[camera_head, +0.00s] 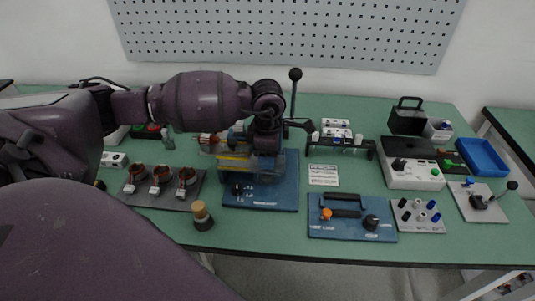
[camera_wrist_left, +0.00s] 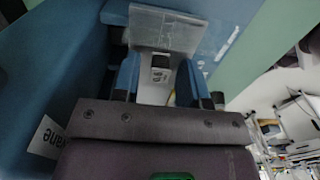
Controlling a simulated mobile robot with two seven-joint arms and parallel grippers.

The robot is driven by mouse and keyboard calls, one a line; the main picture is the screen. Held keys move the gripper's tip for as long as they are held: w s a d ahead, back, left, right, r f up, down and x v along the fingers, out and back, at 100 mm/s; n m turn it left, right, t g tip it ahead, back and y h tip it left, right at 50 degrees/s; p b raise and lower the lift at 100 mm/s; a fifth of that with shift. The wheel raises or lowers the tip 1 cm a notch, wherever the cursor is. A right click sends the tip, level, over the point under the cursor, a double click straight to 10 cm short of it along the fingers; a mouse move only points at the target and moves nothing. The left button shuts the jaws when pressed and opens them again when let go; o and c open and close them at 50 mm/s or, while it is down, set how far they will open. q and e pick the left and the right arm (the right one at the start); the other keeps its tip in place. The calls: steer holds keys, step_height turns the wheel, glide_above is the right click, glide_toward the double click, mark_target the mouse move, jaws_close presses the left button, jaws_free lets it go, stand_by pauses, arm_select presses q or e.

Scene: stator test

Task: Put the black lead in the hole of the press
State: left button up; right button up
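The press stands on a blue base (camera_head: 262,199) left of the table's middle. A lever with a black ball knob (camera_head: 295,75) rises behind my arm. My left gripper (camera_head: 262,166) points down over the base and hides much of the press. In the left wrist view its two blue fingers (camera_wrist_left: 160,78) stand apart. A pale block with a dark square top (camera_wrist_left: 160,66) shows between them, and I cannot see contact. A clear plate (camera_wrist_left: 165,28) is just beyond. I cannot pick out the black lead or the hole. My right gripper is not in view.
A dark tray with several copper coils (camera_head: 160,188) lies to the left, with a wood-topped cylinder (camera_head: 202,216) in front. A blue board with black handles (camera_head: 350,226), a rack (camera_head: 340,144) and a white control box (camera_head: 414,178) stand to the right.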

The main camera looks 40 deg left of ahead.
arm_select(q)
steer(key=shift+o, duration=0.5)
step_height(320, 180, up, 5)
steer(key=shift+w+f, duration=0.1)
steer(key=shift+f, duration=0.05)
step_height(320, 180, up, 6)
steer(key=shift+p, duration=0.45)
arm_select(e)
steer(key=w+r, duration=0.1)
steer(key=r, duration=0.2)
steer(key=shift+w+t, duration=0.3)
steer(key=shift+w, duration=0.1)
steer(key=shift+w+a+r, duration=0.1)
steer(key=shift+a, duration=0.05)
